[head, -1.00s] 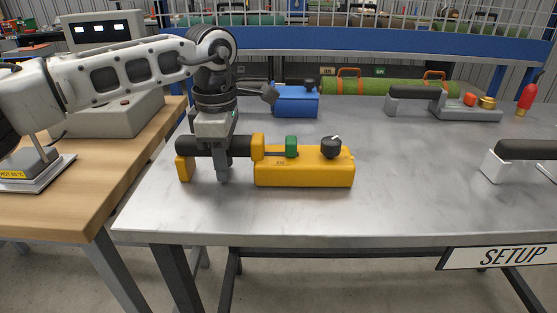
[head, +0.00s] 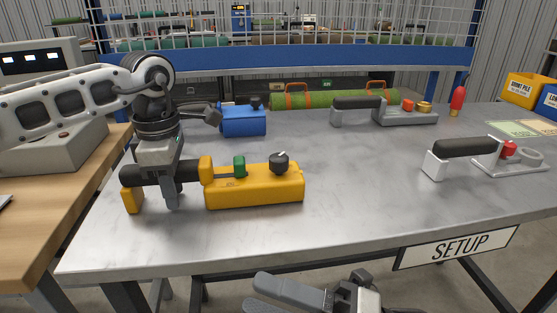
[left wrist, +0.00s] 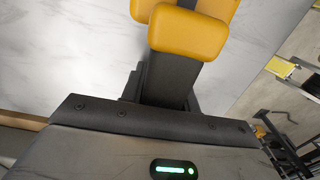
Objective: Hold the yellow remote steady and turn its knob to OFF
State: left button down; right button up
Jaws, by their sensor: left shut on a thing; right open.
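The yellow remote (head: 255,190) lies on the metal bench at the left, with a black grip on its left side. A dark knob (head: 279,162) with a pale mark stands on top near its right end, and a green part (head: 239,166) sits beside it. The knob's OFF mark is not readable. My left gripper (head: 172,190) is shut on the black grip from above. In the left wrist view, yellow end parts (left wrist: 188,32) of the remote show beyond the gripper. My right gripper (head: 312,288) is open and empty at the bottom edge, in front of the bench, partly cut off.
A blue remote (head: 244,121) lies behind the yellow one. A green turf roll (head: 335,99) lies at the back. The bench between is clear.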

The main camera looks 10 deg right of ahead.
jog(key=s+a+r+n+g+y, duration=0.2)
jog(key=s+r+n+g, duration=0.15)
jog(key=r+n, duration=0.35)
jog(key=n+t+h, duration=0.2)
jog(key=t+h, duration=1)
jog(key=h, duration=0.1)
send_near(285, 166)
jog(key=shift+r+g, duration=0.25)
jog(key=shift+w, duration=0.35)
jog(key=x, duration=1.1)
jog(key=shift+a, duration=0.1)
